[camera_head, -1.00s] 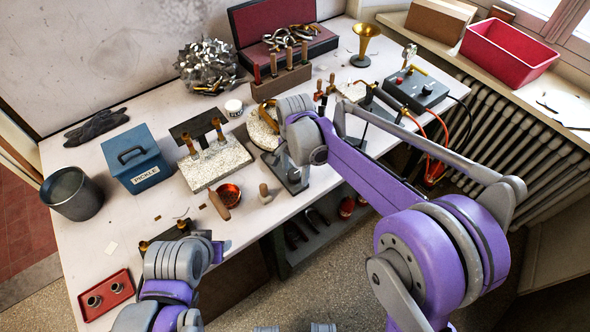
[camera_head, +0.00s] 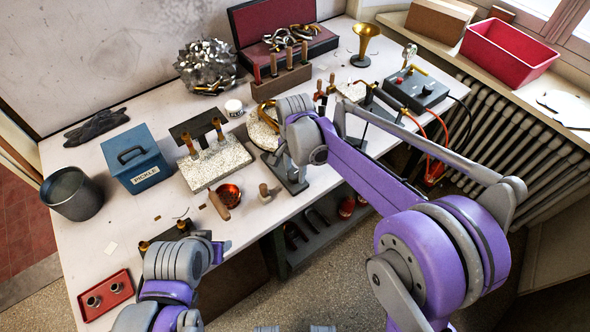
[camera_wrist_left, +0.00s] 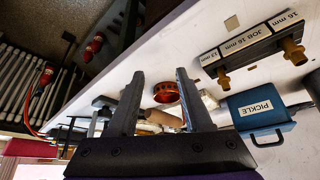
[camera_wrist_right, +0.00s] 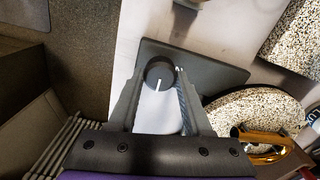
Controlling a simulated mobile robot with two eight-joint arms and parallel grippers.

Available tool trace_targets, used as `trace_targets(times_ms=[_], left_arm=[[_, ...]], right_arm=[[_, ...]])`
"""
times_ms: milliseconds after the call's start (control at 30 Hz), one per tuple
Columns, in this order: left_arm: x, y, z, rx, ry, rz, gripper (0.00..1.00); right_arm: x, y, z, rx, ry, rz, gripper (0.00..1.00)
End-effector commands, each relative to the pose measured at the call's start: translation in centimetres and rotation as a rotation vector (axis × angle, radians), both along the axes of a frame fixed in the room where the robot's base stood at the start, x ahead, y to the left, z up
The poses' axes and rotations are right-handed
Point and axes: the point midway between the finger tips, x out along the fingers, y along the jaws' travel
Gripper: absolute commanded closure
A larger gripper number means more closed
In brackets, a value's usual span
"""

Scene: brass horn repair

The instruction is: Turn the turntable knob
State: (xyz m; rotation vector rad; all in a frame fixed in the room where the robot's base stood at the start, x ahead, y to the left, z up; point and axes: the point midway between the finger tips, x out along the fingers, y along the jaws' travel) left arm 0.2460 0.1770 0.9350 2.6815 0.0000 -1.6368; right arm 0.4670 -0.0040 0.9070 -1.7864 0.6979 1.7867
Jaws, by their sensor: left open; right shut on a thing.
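The turntable knob (camera_wrist_right: 160,72) is a dark round knob with a white line, seen in the right wrist view on a dark base plate (camera_wrist_right: 215,68). My right gripper (camera_wrist_right: 158,84) is shut on it, one finger on each side. In the head view this gripper (camera_head: 287,160) hides the knob, and part of the base plate (camera_head: 294,183) shows below it. The speckled round turntable disc (camera_wrist_right: 248,104) lies beside the plate, with a brass piece (camera_wrist_right: 262,138) at its edge. My left gripper (camera_wrist_left: 158,85) is open and empty above the bench's front left part.
A speckled block (camera_head: 222,168) with upright tools, a wooden-handled copper cup (camera_head: 230,195) and a blue pickle box (camera_head: 137,158) stand left of the turntable. A torch stand (camera_head: 372,105) and a control box (camera_head: 416,90) are to its right.

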Motion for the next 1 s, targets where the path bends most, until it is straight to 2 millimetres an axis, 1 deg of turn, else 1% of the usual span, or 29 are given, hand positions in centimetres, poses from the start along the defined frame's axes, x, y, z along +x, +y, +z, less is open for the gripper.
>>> trace_targets(times_ms=[267,1000], left_arm=[[-0.2,0.0,-0.7,0.0,0.004,0.0,0.5],[-0.7,0.0,-2.4,0.0,0.014,0.0,0.5]], right_arm=[[0.0,0.0,-0.1,0.0,0.0,0.169,1.0],[0.1,0.2,0.0,0.0,0.0,0.867,1.0]])
